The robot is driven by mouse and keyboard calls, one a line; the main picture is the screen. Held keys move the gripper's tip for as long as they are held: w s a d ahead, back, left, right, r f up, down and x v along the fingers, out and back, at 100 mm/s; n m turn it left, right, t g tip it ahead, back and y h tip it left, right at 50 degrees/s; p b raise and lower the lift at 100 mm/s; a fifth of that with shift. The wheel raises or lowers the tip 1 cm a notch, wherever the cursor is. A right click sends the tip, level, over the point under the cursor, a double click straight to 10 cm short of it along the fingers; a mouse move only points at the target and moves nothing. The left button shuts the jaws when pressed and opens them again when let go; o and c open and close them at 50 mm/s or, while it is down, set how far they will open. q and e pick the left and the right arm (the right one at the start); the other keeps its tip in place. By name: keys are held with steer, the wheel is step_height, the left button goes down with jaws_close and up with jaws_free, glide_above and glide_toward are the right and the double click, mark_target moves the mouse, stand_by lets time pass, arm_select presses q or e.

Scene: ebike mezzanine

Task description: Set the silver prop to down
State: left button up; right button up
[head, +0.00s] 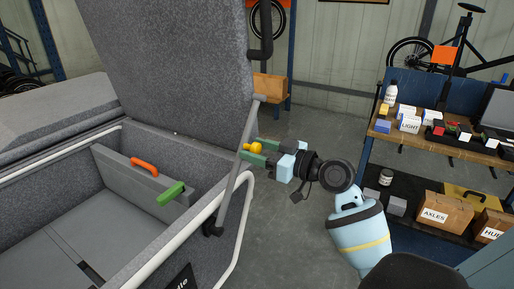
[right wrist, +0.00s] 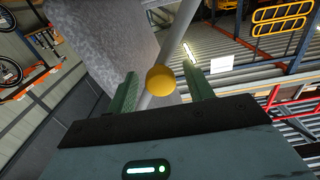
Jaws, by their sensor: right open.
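The silver prop (head: 247,128) stands tilted between the grey cargo box and its raised grey lid (head: 170,60). Its foot is at a dark bracket (head: 212,229) by the box rim. A yellow knob (head: 254,147) sits on the prop and also shows in the right wrist view (right wrist: 160,80). My right gripper (head: 258,153) is open, with its green fingers on either side of the knob and prop. In the right wrist view the prop (right wrist: 183,22) runs up behind the knob, and gaps show beside the knob. My left gripper is not in view.
Inside the box is a grey panel (head: 128,178) with an orange handle (head: 145,162) and a green handle (head: 171,193). A pale tubular rail (head: 238,243) borders the box. A workbench (head: 450,146) with small boxes stands at right. Floor between is clear.

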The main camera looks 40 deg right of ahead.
steer(key=shift+w+a, duration=0.15)
steer(key=shift+w, duration=0.15)
jaws_close()
stand_by(0.4)
